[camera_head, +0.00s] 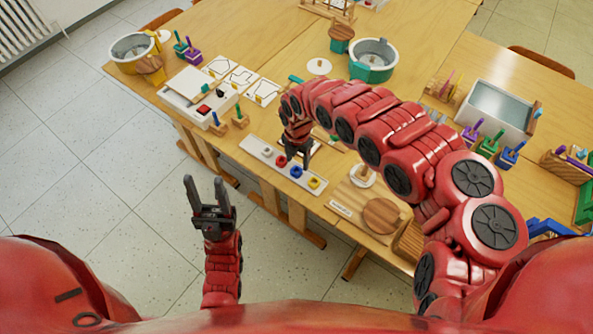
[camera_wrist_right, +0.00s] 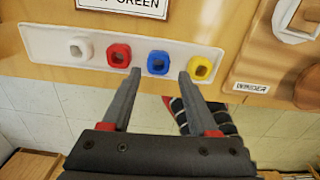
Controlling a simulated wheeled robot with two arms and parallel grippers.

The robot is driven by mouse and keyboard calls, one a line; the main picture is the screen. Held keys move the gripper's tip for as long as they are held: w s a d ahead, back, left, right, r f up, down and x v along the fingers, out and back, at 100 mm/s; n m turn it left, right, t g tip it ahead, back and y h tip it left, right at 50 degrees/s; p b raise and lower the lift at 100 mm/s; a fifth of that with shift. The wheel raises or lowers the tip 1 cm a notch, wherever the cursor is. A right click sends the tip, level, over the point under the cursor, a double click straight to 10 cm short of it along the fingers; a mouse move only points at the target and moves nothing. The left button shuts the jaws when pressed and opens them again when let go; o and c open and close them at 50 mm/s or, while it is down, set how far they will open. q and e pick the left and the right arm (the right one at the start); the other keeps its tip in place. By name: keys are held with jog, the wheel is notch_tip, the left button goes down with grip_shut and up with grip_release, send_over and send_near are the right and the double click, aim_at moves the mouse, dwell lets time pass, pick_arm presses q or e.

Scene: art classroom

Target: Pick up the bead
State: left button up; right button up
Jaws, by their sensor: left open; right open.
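A white tray strip (camera_head: 251,145) lies along the table's near edge. It holds a white bead (camera_wrist_right: 80,48), a red bead (camera_wrist_right: 119,55), a blue bead (camera_wrist_right: 158,63) and a yellow bead (camera_wrist_right: 201,67) in a row. In the head view the blue bead (camera_head: 296,171) and yellow bead (camera_head: 313,183) show clearly. My right gripper (camera_head: 297,160) is open and empty above the strip. In the right wrist view its fingertips (camera_wrist_right: 160,73) point at the blue bead, one towards each side of it. Whether they touch it cannot be told. My left gripper (camera_head: 206,184) is open and empty over the floor.
A card reading "GREEN" (camera_wrist_right: 124,5) lies behind the strip, partly cut off. A wooden board (camera_head: 345,205) with a round disc lies to the right of the strip. A white box with a red button (camera_head: 204,109) stands to the left. Floor lies below the table's near edge.

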aim_at(296, 168)
jog(key=f, duration=0.2)
jog(key=f+p, duration=0.1)
jog(key=shift+s+a+f, duration=0.1)
jog(key=shift+s+a, duration=0.05)
jog(key=shift+a, duration=0.1)
jog(key=shift+f, duration=0.3)
jog(key=shift+d+f, duration=0.1)
jog(key=shift+f, duration=0.4)
jog(key=shift+c, duration=0.3)
grip_shut()
